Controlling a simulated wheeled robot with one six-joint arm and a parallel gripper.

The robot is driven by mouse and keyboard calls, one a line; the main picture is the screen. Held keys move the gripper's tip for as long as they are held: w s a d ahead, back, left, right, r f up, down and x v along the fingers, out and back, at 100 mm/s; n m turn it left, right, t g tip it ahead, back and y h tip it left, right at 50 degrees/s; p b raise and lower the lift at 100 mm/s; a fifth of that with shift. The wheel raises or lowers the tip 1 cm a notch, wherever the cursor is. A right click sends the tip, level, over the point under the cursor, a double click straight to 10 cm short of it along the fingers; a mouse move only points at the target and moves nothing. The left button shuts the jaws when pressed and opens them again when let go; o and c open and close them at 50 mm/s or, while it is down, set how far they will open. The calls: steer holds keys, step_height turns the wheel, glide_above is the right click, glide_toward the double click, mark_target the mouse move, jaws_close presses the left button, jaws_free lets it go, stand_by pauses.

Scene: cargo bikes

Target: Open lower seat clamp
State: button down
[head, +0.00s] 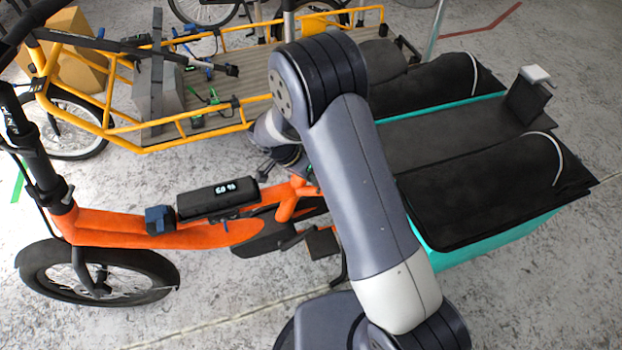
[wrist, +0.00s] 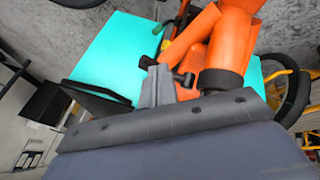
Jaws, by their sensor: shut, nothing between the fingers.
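The orange bike frame (head: 160,230) stands across the head view. Its orange tubes (wrist: 222,45) fill the upper middle of the wrist view. A small black lever-like part (wrist: 184,78), which looks like the lower seat clamp, sits beside the thick orange tube, right of my fingers. Whether its lever is open or closed is not clear. My gripper (wrist: 158,84) is shut and empty, its grey fingers close to this part; I cannot tell whether they touch. In the head view my arm hides the seat-tube area and most of the gripper.
The bike's rear carries teal panels with black covers (head: 480,190), close to the right of my arm. A yellow cargo bike (head: 185,135) stands behind. A black battery pack (head: 218,198) lies along the orange frame. Bare floor (head: 210,325) shows in front.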

steer(key=shift+f+b, duration=0.1)
steer(key=shift+b, duration=0.2)
steer(key=d+n+t+b, duration=0.1)
steer(key=b, duration=0.2)
steer(key=s+f+n+t+b, duration=0.1)
steer(key=n+t+b, duration=0.1)
steer(key=b, duration=0.1)
steer(key=shift+d+f+y+b, duration=0.1)
steer(key=shift+d+y+b, duration=0.25)
steer(key=shift+d+y, duration=0.05)
steer(key=d+n+t+b, duration=0.1)
steer(key=b, duration=0.1)
steer(key=n+y+b, duration=0.1)
steer(key=b, duration=0.2)
steer(key=shift+d+n+t, duration=0.35)
steer(key=shift+n+t, duration=0.05)
steer(key=shift+d+b, duration=0.15)
steer(key=shift+b, duration=0.3)
